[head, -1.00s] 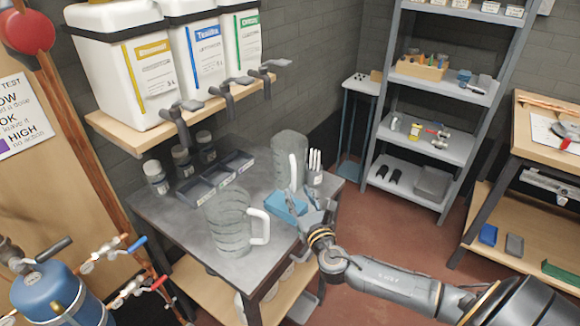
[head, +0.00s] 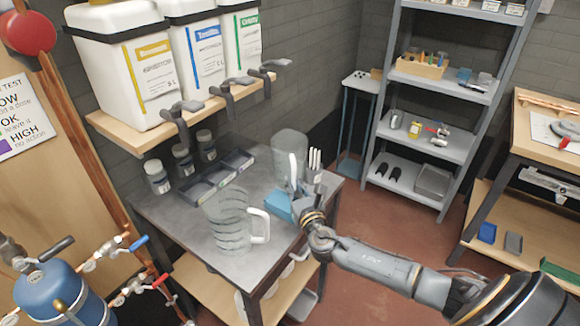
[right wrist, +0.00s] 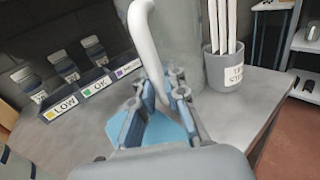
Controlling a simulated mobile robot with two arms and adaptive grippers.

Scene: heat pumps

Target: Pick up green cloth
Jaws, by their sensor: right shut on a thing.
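A light blue cloth (head: 278,206) lies on the grey table beside the far clear jug (head: 289,150). My right gripper (head: 300,206) is down at the cloth's right side. In the right wrist view the gripper (right wrist: 158,110) has blue cloth (right wrist: 168,132) bunched between its fingers, close to the jug's white handle (right wrist: 146,45). Whether a finger touches the handle I cannot tell. A green item (head: 560,273), flat and partly cut off, lies on the lower shelf of the bench at right; I cannot tell if it is cloth. My left gripper is not in view.
A second clear jug (head: 228,220) stands at the table's front. A grey cup of white strips (right wrist: 228,68) stands beside the far jug. A compartment tray (head: 215,180) and small jars are at the back. The blue tank (head: 60,290) is lower left.

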